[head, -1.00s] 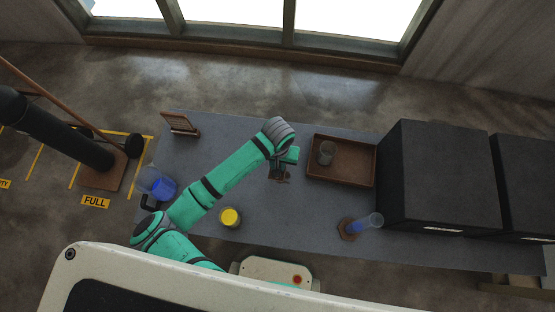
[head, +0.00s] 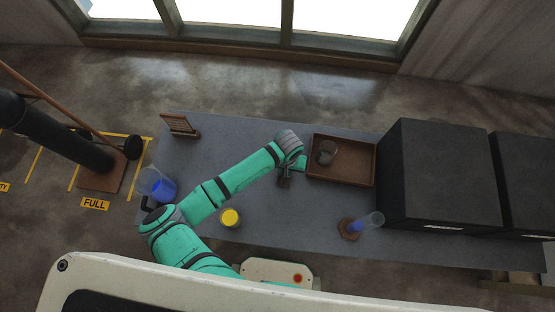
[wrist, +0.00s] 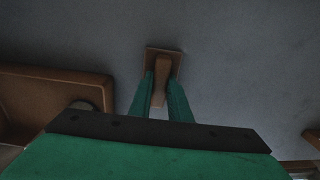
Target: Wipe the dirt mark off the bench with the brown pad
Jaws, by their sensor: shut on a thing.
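My gripper (head: 284,178) is over the middle of the grey bench (head: 215,140), left of the brown tray. In the wrist view its two green fingers (wrist: 162,80) are closed on the upright handle of the brown pad (wrist: 163,58). The pad has a flat square base and lies at or just above the bench top; I cannot tell whether it touches. In the head view the pad (head: 284,184) is small and partly hidden by my gripper. I make out no dirt mark on the bench in either view now.
The tray (head: 342,182) with a glass beaker (head: 327,153) is close to my gripper's right. A yellow-topped jar (head: 230,218), blue-filled glass (head: 160,188), wooden stand (head: 180,125) and blue-filled cylinder (head: 367,222) stand around. A large black box (head: 440,170) is at right.

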